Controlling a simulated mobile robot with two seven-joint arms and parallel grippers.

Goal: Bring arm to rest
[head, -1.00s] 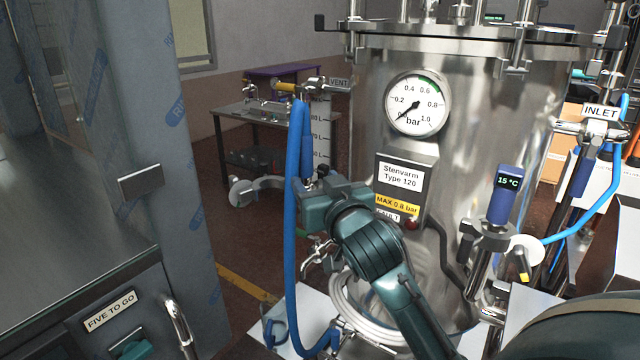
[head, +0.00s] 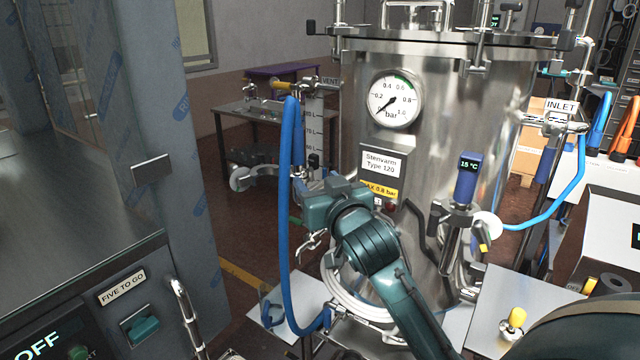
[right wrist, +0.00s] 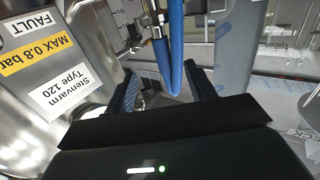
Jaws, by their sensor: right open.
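My right arm (head: 375,245) reaches up from the bottom of the head view. Its gripper (right wrist: 161,72) is open in the right wrist view, with two dark fingers apart. The blue hose (right wrist: 175,45) bends down in the gap between the fingers in that picture; I cannot tell whether it touches them. In the head view the hose (head: 286,200) hangs left of my right wrist, from the VENT fitting to low on the steel vessel (head: 465,110). The fingers are mostly hidden there. My left gripper is not in view.
The vessel, with its gauge (head: 395,98) and label box (head: 380,165), stands close behind my arm. A wrapped grey panel (head: 150,110) and a cabinet marked FIVE TO GO (head: 122,289) are at left. Open floor (head: 232,225) lies between cabinet and vessel. A blue hose (head: 560,205) hangs at INLET.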

